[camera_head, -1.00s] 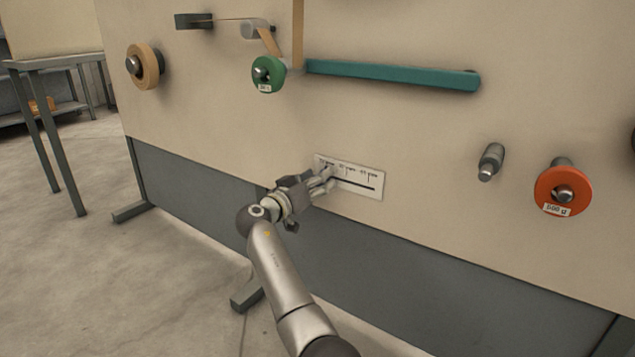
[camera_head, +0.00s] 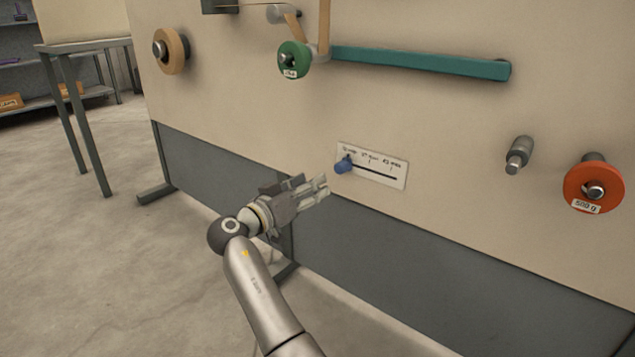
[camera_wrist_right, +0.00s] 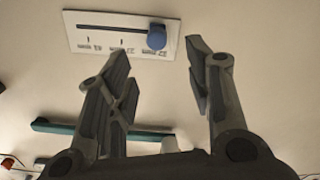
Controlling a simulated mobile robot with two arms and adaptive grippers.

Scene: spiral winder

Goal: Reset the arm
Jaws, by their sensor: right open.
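My right gripper (camera_head: 318,188) is open and empty, just left of and below a blue slider knob (camera_head: 344,165) on a white scale plate (camera_head: 388,180). The knob sits at the left end of the plate's slot in the head view and does not touch the fingers. In the right wrist view the knob (camera_wrist_right: 156,38) is beyond the open fingers (camera_wrist_right: 160,62), at the right end of the slot. A long teal arm (camera_head: 420,64) lies nearly level across the panel, with a green roller (camera_head: 293,60) at its left end. My left gripper is not in view.
An orange disc weight (camera_head: 594,186) marked 500 g hangs on a peg at right. A bare grey peg (camera_head: 519,153) is left of it. A tan tape roll (camera_head: 170,50) is at upper left. A grey table (camera_head: 84,47) stands at far left. The floor is clear.

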